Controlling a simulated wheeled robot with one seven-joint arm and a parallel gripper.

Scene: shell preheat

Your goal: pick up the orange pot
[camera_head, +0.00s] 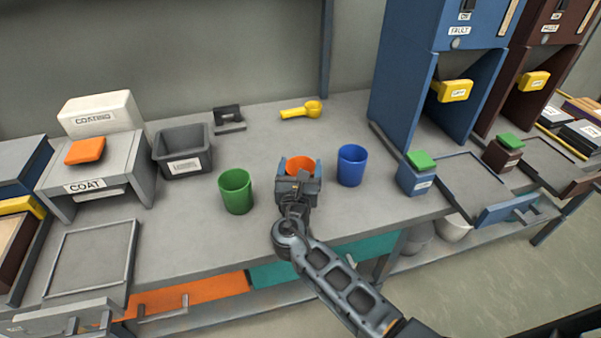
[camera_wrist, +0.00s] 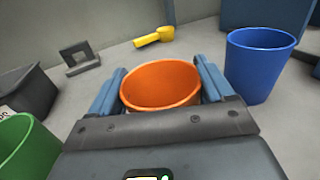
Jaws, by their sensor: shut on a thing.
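The orange pot (camera_head: 300,165) is on the workbench between a green pot and a blue pot, partly hidden by my gripper in the head view. It also shows in the wrist view (camera_wrist: 160,84), upright, with its open rim facing up. My gripper (camera_head: 298,170) is around the pot, with one blue finger on each side of it. In the wrist view the fingers (camera_wrist: 160,88) are shut on the pot's sides. The pot's base is hidden, so I cannot tell whether it touches the bench.
The green pot (camera_head: 236,191) stands close on the left and the blue pot (camera_head: 351,165) close on the right. A yellow scoop (camera_head: 302,110) lies behind. A grey bin (camera_head: 183,152) is at the left. A blue machine (camera_head: 402,85) stands at the right. The bench's front is clear.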

